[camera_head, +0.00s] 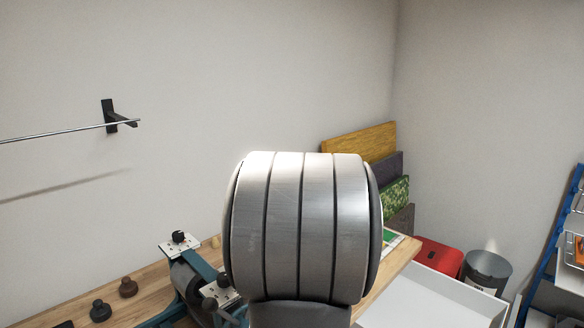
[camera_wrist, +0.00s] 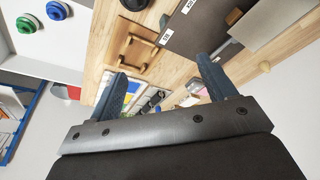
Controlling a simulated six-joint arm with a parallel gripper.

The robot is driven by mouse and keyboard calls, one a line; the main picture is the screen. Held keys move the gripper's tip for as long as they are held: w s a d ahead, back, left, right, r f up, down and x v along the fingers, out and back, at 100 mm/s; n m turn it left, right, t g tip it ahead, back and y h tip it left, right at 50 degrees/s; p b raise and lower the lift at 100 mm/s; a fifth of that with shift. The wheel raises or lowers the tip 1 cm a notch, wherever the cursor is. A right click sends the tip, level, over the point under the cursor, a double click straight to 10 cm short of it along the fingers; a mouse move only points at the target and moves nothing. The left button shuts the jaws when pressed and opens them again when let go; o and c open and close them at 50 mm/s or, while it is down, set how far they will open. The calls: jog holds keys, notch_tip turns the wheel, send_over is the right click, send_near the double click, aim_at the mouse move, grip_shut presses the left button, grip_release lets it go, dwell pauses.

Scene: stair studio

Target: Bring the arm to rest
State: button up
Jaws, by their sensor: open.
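My gripper (camera_wrist: 162,84) shows in the wrist view with its two blue-grey fingers spread apart and nothing between them. It is over or beside a wooden bench (camera_wrist: 178,72), at a height I cannot judge. In the head view a large silver banded arm part of mine fills the middle and hides much of the bench (camera_head: 148,290) behind it. The gripper itself is not visible in the head view.
A teal-and-grey machine (camera_head: 190,280) and dark knobs (camera_head: 128,287) are on the bench. Boards (camera_head: 358,143) lean by the wall. A red box (camera_head: 438,257), bucket (camera_head: 487,270) and white tray (camera_head: 425,300) stand right. A wall rail (camera_head: 60,132) is upper left.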

jog(key=w+a+r, duration=0.2)
jog(key=a, duration=0.2)
jog(key=w+d+f+m, duration=0.1)
jog(key=w+d+f, duration=0.1)
jog(key=w+d, duration=0.2)
jog(key=d, duration=0.3)
jog(key=shift+w+d+f+m+h, duration=0.15)
jog(key=shift+w+d+m+h, duration=0.15)
jog(key=shift+w+m, duration=0.1)
jog(key=o, duration=0.5)
jog(key=shift+s, duration=0.1)
